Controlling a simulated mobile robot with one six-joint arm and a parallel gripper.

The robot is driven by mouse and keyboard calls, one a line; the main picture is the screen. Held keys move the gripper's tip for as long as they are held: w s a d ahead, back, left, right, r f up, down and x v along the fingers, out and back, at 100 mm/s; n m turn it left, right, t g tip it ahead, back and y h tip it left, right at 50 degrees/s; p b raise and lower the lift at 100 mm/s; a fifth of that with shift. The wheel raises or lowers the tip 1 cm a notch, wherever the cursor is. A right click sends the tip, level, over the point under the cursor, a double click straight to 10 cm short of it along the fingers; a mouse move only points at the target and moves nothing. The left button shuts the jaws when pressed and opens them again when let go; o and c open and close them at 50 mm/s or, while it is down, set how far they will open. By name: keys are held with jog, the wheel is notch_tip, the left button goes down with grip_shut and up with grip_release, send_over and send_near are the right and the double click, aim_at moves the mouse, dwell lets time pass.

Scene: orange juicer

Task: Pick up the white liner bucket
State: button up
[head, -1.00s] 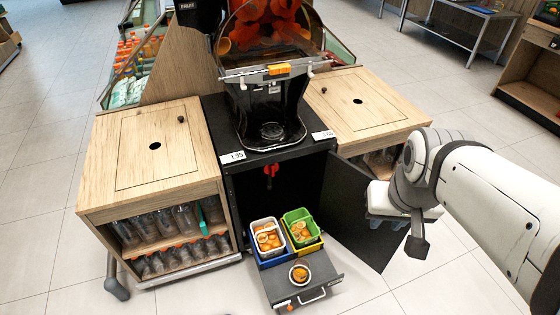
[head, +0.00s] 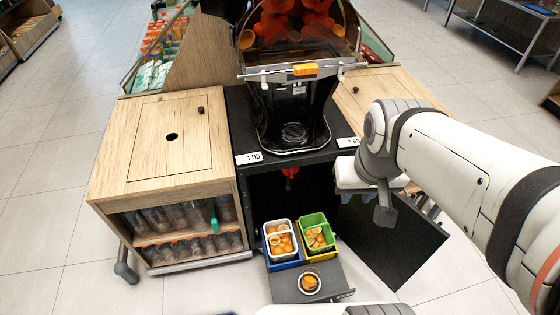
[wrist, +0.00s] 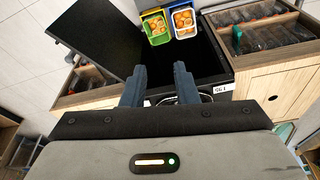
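The white liner bucket (head: 270,247) holds orange halves and sits inside a blue bin (head: 286,265) on the pulled-out drawer below the juicer. In the wrist view the white bucket (wrist: 175,24) shows at the top, far beyond the fingers. A green bucket (head: 329,244), also with orange pieces, stands right beside it in a yellow bin. My gripper (wrist: 160,72) is open and empty, its two dark fingers apart. It is up and to the right of the buckets in the head view, touching none of them.
A small bowl of orange (head: 310,283) sits on the drawer front (head: 345,288). The open black cabinet door (head: 395,240) stands right of the buckets, below my arm. Wooden cabinets (head: 150,190) flank the black juicer stand. Floor at the left is clear.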

jog(key=w+a+f+m+g+b, duration=0.1)
jog(key=w+a+f+m+b, duration=0.25)
jog(key=w+f+b, duration=0.7)
jog(key=w+a+f+m+b, duration=0.3)
jog(key=w+f+m+b, duration=0.25)
jog(key=w+f, duration=0.9)
jog(key=w+a+f+m+b, duration=0.2)
jog(key=f+b, duration=0.2)
jog(key=f, duration=1)
jog(key=w+a+f+m+g+b, duration=0.1)
jog(key=f+b, duration=0.4)
jog(key=f, duration=0.9)
jog(key=w+a+f+m+b, duration=0.3)
jog(key=a+f+b, duration=0.1)
jog(key=f, duration=1)
jog(key=shift+w+m+g+b, duration=0.3)
jog(key=shift+m+b, duration=0.1)
jog(key=shift+b, duration=0.1)
jog(key=f+b, duration=0.2)
jog(key=f, duration=0.3)
jog(key=shift+a, duration=0.2)
grip_shut()
